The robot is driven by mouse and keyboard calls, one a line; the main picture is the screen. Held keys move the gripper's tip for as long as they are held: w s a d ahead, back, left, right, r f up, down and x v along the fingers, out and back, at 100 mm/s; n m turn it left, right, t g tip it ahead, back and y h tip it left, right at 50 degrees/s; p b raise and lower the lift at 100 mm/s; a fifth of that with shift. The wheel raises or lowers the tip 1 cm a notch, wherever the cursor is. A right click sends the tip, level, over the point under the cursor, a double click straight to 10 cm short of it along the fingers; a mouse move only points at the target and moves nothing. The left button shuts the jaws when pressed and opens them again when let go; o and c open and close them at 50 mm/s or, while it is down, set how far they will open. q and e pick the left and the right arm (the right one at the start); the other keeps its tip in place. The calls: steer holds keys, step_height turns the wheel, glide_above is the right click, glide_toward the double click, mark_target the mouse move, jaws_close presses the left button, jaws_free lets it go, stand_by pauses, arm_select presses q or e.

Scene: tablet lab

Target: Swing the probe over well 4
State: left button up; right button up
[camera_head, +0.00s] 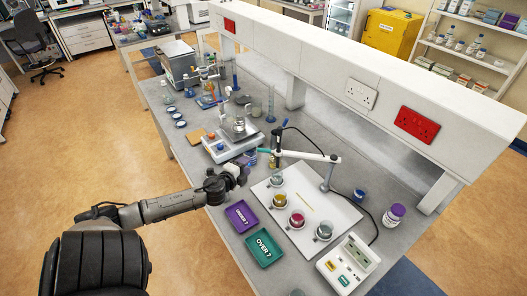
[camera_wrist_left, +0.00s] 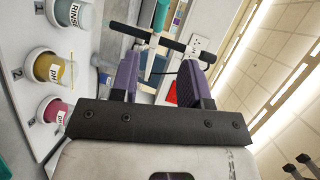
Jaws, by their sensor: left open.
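The probe arm is a white swing arm (camera_head: 308,156) on a post at the back of a white board (camera_head: 262,190). A black upright piece (camera_head: 278,148) and a teal grip (camera_head: 263,151) are at its left end. The teal part (camera_wrist_left: 161,14) and a black crossbar (camera_wrist_left: 152,34) also show in the left wrist view. Cups stand in a row: greyish rinse (camera_head: 276,181), yellow (camera_head: 280,201), red (camera_head: 297,219) and grey (camera_head: 324,232). Numerals 2 and 3 show by yellow and red; I cannot read a 4. My left gripper (camera_head: 243,167) is open, its purple fingers pointing towards the teal grip, apparently short of it.
A purple tray (camera_head: 241,217) and a green tray (camera_head: 264,249) lie left of the board. A meter (camera_head: 347,264) stands at the front right, with a cable behind the board. A balance (camera_head: 227,146) is behind my gripper. A white shelf beam (camera_head: 330,75) overhangs the bench.

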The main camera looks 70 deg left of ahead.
mark_target(264, 151)
arm_select(q)
steer(key=x, duration=1.3)
steer(key=shift+a, duration=0.1)
steer(key=shift+c, duration=0.2)
steer(key=shift+s, duration=0.1)
jaws_close()
